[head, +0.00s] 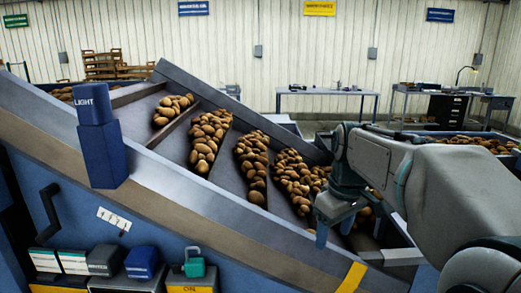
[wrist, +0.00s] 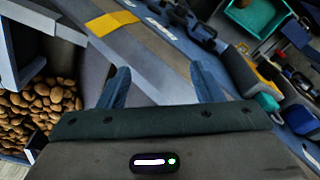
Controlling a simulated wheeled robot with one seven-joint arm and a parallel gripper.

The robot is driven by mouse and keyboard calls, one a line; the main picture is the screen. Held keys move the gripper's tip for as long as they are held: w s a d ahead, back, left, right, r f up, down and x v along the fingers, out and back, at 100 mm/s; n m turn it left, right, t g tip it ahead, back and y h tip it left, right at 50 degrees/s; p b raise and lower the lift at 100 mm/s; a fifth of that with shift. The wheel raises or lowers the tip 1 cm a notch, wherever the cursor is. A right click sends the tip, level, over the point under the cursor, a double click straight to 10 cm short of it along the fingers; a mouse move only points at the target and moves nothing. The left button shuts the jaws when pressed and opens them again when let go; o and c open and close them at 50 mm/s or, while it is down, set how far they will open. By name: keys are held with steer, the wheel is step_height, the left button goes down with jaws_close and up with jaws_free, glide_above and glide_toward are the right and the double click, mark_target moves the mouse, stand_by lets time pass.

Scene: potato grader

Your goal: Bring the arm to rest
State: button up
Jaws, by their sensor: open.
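My arm (head: 440,185) reaches in from the right of the head view, bent at its elbow, with the wrist hanging down. My gripper (head: 334,230) is over the lower right end of the sloping potato grader (head: 240,218). In the wrist view my gripper (wrist: 163,88) shows two blue fingers spread apart with nothing between them. The grader's edge with its yellow stripe (wrist: 112,22) lies beyond the fingers. Whether the fingers touch the grader cannot be told.
Potatoes (head: 208,140) lie in rows on the grader. A blue box marked LIGHT (head: 103,155) stands on its side rail. Below are a black lever (head: 47,215), a teal padlock (head: 194,266) and several boxes. Potatoes (wrist: 35,110) fill a bin left of my gripper. Tables (head: 325,92) stand behind.

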steer(key=s+f+m+t+b, duration=0.1)
steer(key=s+f+m+b, duration=0.5)
steer(key=s+f, duration=1)
step_height(320, 180, down, 4)
steer(key=shift+s+a+r+m+t+b, duration=0.15)
steer(key=shift+a+r+m+t+b, duration=0.2)
steer(key=shift+b, duration=0.5)
steer(key=shift+s+f, duration=0.1)
